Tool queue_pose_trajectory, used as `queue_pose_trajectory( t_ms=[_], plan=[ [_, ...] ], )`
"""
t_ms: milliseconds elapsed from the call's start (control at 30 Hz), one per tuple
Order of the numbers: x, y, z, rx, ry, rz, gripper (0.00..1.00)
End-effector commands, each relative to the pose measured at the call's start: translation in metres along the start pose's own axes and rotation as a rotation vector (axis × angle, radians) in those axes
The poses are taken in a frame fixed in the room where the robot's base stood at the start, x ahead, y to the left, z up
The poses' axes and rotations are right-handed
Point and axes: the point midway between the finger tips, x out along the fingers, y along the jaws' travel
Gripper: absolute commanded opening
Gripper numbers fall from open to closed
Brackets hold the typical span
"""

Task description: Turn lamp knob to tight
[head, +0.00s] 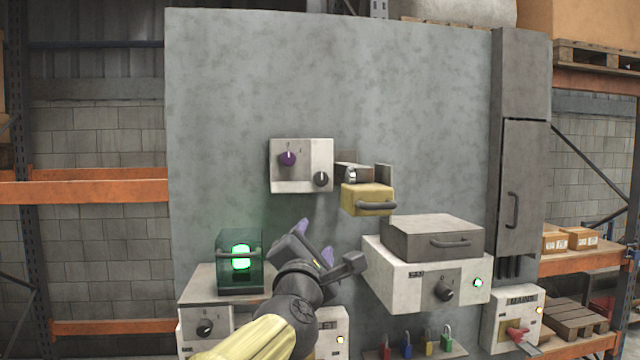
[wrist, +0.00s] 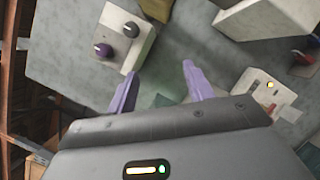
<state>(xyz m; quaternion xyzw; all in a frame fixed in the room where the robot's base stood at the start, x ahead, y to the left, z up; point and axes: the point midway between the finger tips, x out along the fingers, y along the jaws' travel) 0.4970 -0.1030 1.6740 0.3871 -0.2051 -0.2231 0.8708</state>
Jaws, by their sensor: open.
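No knob carries a readable lamp label, so I cannot tell for sure which one is the lamp knob. A lower left box has a black knob (head: 205,328) below a green-lit lamp case (head: 240,262). My gripper (head: 316,243) is open, its purple fingers apart and empty, below the wall box and touching no knob.
A yellow drawer (head: 367,200) juts out right of the wall box. A white unit (head: 427,283) with another knob (head: 445,290) and a grey lidded case (head: 433,239) stands at the right. Several padlocks hang below it. The panel (head: 225,110) above and left is bare.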

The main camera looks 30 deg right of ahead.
Motion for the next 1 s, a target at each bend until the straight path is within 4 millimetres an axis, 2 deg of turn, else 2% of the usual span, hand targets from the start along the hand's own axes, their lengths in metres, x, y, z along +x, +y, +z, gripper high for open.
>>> queue_pose_trajectory(
  t_ms=[33, 100, 167, 467, 633, 1000],
  plan=[
    [-0.007, 0.022, 0.012, -0.029, -0.015, 0.041, 0.52],
    [-0.013, 0.036, 0.022, -0.054, -0.032, 0.073, 0.52],
    [-0.016, 0.041, 0.026, -0.064, -0.038, 0.086, 0.52],
    [-0.016, 0.040, 0.026, -0.064, -0.040, 0.086, 0.52],
    [-0.009, 0.041, 0.027, -0.065, -0.040, 0.084, 0.52],
    [0.034, 0.046, 0.031, -0.064, -0.042, 0.082, 0.52]
  ],
)
